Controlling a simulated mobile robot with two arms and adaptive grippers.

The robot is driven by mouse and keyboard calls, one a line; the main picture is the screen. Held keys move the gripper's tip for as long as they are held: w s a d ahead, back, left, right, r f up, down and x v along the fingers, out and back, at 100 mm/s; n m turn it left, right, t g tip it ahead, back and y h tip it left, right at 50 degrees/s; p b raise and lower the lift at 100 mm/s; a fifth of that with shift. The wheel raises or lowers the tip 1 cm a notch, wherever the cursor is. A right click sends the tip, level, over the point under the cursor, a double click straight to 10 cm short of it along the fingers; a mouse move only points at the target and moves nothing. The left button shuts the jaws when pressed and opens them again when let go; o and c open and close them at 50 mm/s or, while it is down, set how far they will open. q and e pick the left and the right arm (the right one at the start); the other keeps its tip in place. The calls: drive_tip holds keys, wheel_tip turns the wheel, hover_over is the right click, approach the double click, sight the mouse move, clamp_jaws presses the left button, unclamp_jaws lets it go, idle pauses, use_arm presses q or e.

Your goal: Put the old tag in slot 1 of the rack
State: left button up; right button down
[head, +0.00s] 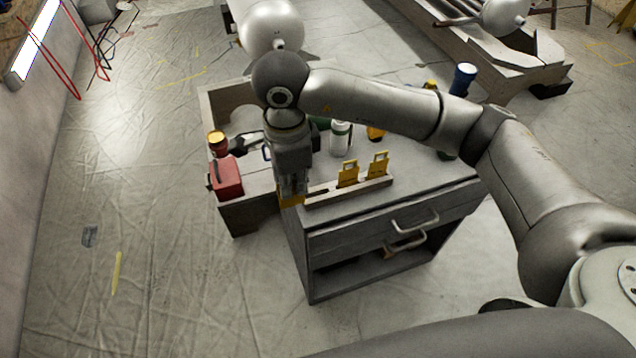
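The rack (340,192) is a long, low bar with dark slots near the front edge of the grey cabinet top. Two yellow tags, one near the middle (348,174) and one toward the right end (377,164), stand upright in it. My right gripper (291,190) points down at the rack's left end, its fingers around another yellow tag (291,201), which I take for the old tag. The gripper hides much of this tag; whether its lower edge is inside a slot cannot be told. My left gripper is not in view.
A red container (227,177) stands left of the gripper on a lower surface. The cabinet top in front and right of the rack is clear. A drawer handle (415,222) sticks out in front.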

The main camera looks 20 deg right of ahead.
drive_tip(key=w+d+f+p, duration=0.1)
drive_tip(key=w+d+f, duration=0.1)
drive_tip(key=f, duration=0.1)
drive_tip(key=w+d+f+p, duration=0.1)
drive_tip(key=w+d+f, duration=0.2)
drive_tip(key=f, duration=0.1)
drive_tip(key=w+d+f+p, duration=0.1)
drive_tip(key=w+d+f, duration=0.1)
drive_tip(key=f, duration=0.2)
drive_tip(key=shift+w+d, duration=0.15)
drive_tip(key=shift+d, duration=0.05)
drive_tip(key=shift+f, duration=0.2)
drive_tip(key=shift+f, duration=0.1)
drive_tip(key=shift+f, duration=0.15)
drive_tip(key=c, duration=1.6)
unclamp_jaws()
drive_tip(key=shift+c, duration=0.2)
